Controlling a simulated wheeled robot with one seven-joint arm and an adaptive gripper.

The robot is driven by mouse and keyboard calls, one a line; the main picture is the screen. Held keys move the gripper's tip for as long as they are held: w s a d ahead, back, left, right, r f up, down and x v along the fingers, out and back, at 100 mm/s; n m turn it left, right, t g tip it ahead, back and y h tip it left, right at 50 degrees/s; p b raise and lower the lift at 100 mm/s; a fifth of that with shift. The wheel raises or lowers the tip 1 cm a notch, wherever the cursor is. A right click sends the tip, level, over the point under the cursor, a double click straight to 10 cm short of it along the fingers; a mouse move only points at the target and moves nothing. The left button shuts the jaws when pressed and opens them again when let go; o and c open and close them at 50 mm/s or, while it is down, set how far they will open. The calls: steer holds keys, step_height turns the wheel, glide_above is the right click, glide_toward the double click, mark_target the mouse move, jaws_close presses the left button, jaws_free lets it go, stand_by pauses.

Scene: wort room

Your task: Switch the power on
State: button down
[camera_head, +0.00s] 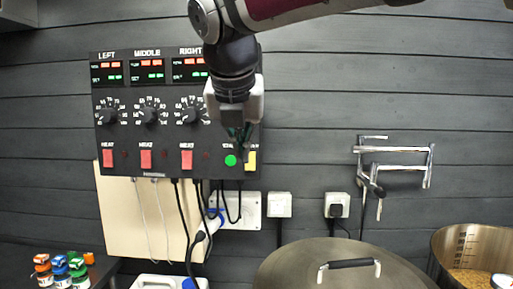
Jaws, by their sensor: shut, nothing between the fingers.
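A black control panel (130,175) hangs on the wall. Its lower right corner bears a round green button (230,160) and a yellow switch (251,161). The labels above these two are partly hidden or too small to read. My gripper (242,147) points down in front of the panel, its dark fingers shut and empty. In the picture, its tips are just above and between the green button and the yellow switch. I cannot tell whether they touch the panel. The left, middle and right displays (149,71) are lit with red and green digits.
The panel also has black knobs (150,115) and red heat switches (146,159). Cables and wall sockets (279,205) are below it. A large lidded pot (300,268) stands in front, a metal pot of grain (450,245) at right, and small colored-lid jars (60,268) at lower left.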

mark_target(247, 167)
steer(key=x, duration=0.3)
steer(key=w+x, duration=0.1)
steer(key=x, duration=0.2)
steer(key=r+p+x, duration=0.1)
steer(key=x, duration=0.2)
steer(key=shift+w+d+f, duration=0.1)
steer(key=shift+w+f, duration=0.05)
steer(key=shift+w, duration=0.35)
steer(key=shift+w+f, duration=0.1)
steer(key=shift+w, duration=0.5)
steer(key=shift+w+f+t+b, duration=0.3)
steer(key=shift+w+t+b, duration=0.05)
steer(key=shift+w+t, duration=0.05)
steer(key=shift+r, duration=0.25)
